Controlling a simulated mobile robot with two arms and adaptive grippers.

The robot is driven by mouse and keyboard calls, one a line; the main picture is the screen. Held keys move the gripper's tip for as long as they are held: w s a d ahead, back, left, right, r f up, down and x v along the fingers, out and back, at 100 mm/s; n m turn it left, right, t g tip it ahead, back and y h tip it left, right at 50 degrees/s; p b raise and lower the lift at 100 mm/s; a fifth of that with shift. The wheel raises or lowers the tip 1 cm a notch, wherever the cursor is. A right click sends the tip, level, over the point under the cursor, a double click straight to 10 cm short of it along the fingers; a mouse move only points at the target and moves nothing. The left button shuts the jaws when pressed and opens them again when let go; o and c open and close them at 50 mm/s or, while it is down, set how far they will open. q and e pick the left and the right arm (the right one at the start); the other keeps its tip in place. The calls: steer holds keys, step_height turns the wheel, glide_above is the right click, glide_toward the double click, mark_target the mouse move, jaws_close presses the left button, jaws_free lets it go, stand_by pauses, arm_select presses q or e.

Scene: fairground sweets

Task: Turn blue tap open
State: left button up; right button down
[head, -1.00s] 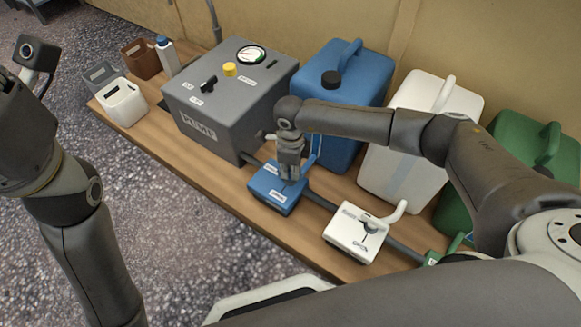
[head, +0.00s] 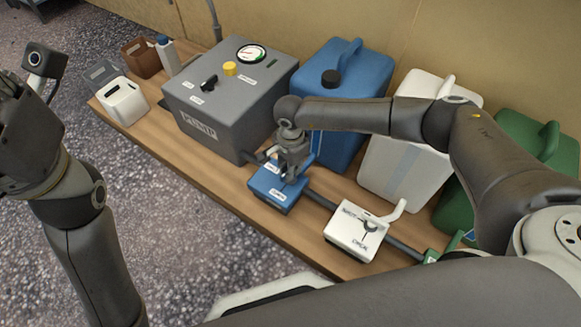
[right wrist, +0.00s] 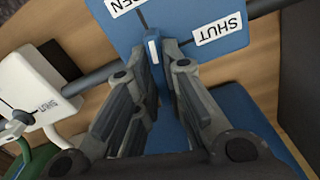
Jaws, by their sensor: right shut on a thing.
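The blue tap (head: 272,192) is a blue box with a lever and white labels, set in a grey pipe on the wooden bench. In the right wrist view its face (right wrist: 185,20) shows a SHUT label and a partly cut-off OPEN label. My right gripper (head: 290,170) is over the tap from above. It is shut on the blue lever (right wrist: 153,50), whose end shows between the fingers; the fingers hide much of the rest. The lever's exact angle is hard to tell. My left arm is at the left edge, with its fingertips not visible.
A white tap (head: 352,235) sits right of the blue one, with a green tap (head: 432,257) beyond. Behind stand blue (head: 335,75), white (head: 415,175) and green (head: 520,140) canisters. A grey pump box (head: 215,125) is close on the left.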

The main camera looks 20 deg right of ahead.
steer(key=shift+n, duration=1.4)
steer(key=c, duration=1.5)
jaws_free()
step_height(320, 180, up, 12)
steer(key=shift+r, duration=0.1)
